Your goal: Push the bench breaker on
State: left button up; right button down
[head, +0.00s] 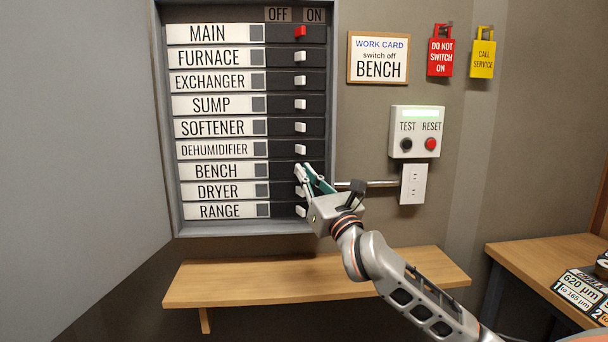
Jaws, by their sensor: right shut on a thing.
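The breaker panel (329,120) has rows of labelled breakers, with OFF and ON headings at its top. The BENCH label (216,171) marks the third row from the bottom. My right gripper (306,172) is at the lever end of this row, its fingers shut on the bench breaker's lever. The fingers largely hide that lever, so I cannot tell its position. The dryer (299,191) and range (300,211) levers show close below the fingers. My left gripper is not in view.
The work card (378,70) reads "switch off BENCH". Red (441,57) and yellow (482,58) tags hang to its right. A TEST/RESET box (417,147) and an outlet (413,184) with a conduit are right of the gripper. A wooden shelf (230,283) is below.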

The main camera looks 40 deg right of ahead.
dwell(0.4)
jog(key=c, duration=2.5)
grip_release()
jog(key=shift+f, duration=0.1)
jog(key=v, duration=1.2)
jog(key=shift+d, duration=0.15)
jog(key=shift+f, duration=0.1)
